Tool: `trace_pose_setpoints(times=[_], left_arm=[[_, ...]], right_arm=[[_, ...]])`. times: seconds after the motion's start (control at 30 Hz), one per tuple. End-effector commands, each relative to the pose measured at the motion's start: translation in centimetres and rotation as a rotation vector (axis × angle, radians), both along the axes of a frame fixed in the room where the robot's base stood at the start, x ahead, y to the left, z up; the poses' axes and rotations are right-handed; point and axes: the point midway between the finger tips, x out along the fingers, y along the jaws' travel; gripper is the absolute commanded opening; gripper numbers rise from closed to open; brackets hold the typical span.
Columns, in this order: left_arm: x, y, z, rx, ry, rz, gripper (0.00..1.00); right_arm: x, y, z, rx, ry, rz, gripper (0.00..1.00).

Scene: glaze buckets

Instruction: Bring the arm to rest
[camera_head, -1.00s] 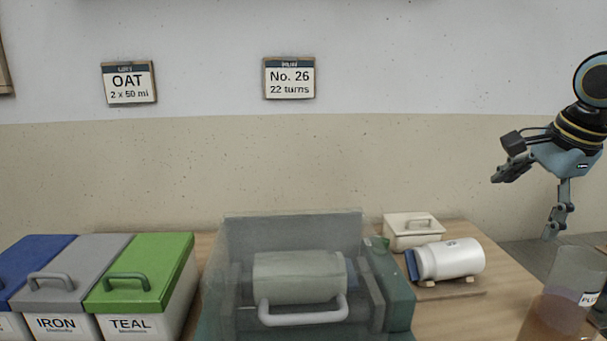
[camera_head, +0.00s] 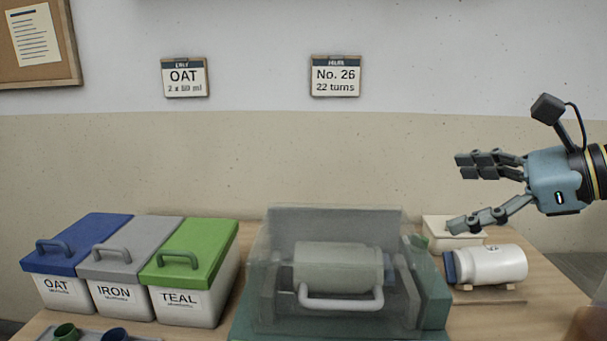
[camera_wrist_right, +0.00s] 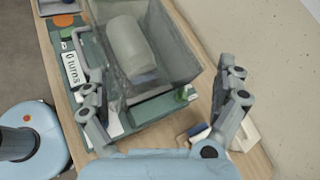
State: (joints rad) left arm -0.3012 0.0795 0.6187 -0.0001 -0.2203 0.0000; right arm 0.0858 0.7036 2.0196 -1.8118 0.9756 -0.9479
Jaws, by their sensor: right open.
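My right gripper (camera_head: 468,192) is in the right of the head view, in the air above the table's right end. Its fingers are spread and point left, with nothing between them. In the right wrist view its open fingers (camera_wrist_right: 165,105) frame the machine below, apart from it. The machine (camera_head: 437,300) has a clear cover over a pale drum (camera_head: 338,262) with a grey handle. A white jar (camera_head: 500,264) with a blue lid lies on its side on a wooden rest, below the gripper. My left gripper is in neither view.
Lidded buckets stand at the left of the table: OAT with a blue lid (camera_head: 75,245), IRON with a grey lid (camera_head: 130,250), TEAL with a green lid (camera_head: 190,250). A cream lidded box (camera_head: 436,226) is behind the jar. Small cups (camera_head: 66,332) sit at front left.

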Motion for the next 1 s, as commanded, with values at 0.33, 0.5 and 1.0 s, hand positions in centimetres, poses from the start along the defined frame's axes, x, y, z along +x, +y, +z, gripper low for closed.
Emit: trace_pose_setpoints(times=[0.33, 0.5, 1.0], left_arm=[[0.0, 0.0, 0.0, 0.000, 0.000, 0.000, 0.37], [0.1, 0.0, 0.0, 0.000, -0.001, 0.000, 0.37], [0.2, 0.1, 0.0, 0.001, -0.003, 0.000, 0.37]], right_arm=[[-1.7, -1.9, 10.2, 1.585, 0.141, -0.486, 1.00], [-4.5, -9.1, 2.3, 2.302, 0.360, -0.981, 1.00], [-22.7, -4.0, -17.7, -1.829, -0.468, 1.574, 1.00]])
